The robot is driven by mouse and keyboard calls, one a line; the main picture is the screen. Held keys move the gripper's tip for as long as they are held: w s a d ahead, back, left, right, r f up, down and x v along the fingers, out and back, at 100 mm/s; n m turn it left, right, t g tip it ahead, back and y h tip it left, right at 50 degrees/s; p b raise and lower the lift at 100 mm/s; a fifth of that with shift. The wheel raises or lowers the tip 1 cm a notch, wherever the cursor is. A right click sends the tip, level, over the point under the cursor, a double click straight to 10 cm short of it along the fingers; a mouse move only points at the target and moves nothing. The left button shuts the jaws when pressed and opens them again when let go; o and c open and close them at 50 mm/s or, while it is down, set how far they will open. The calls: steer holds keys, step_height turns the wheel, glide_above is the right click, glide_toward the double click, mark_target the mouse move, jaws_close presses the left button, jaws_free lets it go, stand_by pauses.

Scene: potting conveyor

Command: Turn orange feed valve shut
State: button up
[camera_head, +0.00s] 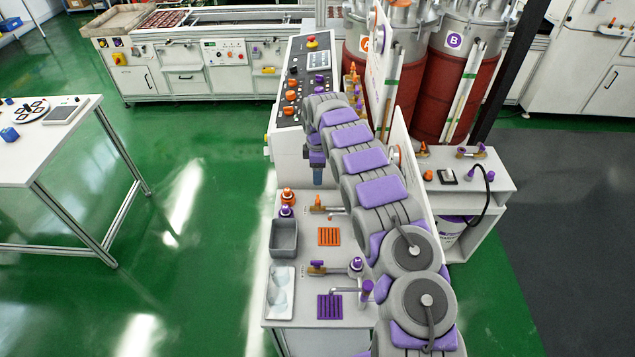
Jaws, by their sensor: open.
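Several orange-handled valves show, and I cannot tell which is the feed valve. One orange valve (318,202) sits on a brass pipe above an orange drip grate (329,237) on the white bench. A second orange-handled fitting (424,149) stands on the right-hand shelf. More orange and brass fittings (353,83) are below tank A, partly hidden by my arm. My gripper (318,180) points down over the back of the bench, beyond the front orange valve and apart from it. It is open and looks empty; its fingertips are small in view.
The bench (284,308) also holds a purple valve (317,266), a purple grate (329,306) and a grey bin (284,238). A control panel (303,75) stands behind. Tanks A and B (460,60) are at the back.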

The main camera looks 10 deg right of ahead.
step_height(320, 180, up, 4)
steer(key=shift+r, duration=0.1)
steer(key=shift+s, duration=0.1)
stand_by(0.4)
steer(key=s+d+r+m+g+h+b, duration=0.1)
steer(key=s+d+r+m, duration=0.1)
steer(key=s+r+m, duration=0.55)
steer(key=s+d+r+m+b, duration=0.2)
steer(key=s+r, duration=0.7)
steer(key=s, duration=0.6)
steer(key=s+a+f+m, duration=0.1)
steer(key=s+m, duration=0.1)
steer(key=s, duration=0.9)
steer(key=s+a+f+m+b, duration=0.1)
steer(key=s+a+m, duration=0.1)
steer(key=s, duration=0.9)
steer(key=s+a+f+m+y+b, duration=0.1)
steer(key=s+m, duration=0.1)
steer(key=s, duration=0.9)
steer(key=shift+s+a+f+g, duration=0.2)
steer(key=shift+s+f+g, duration=0.2)
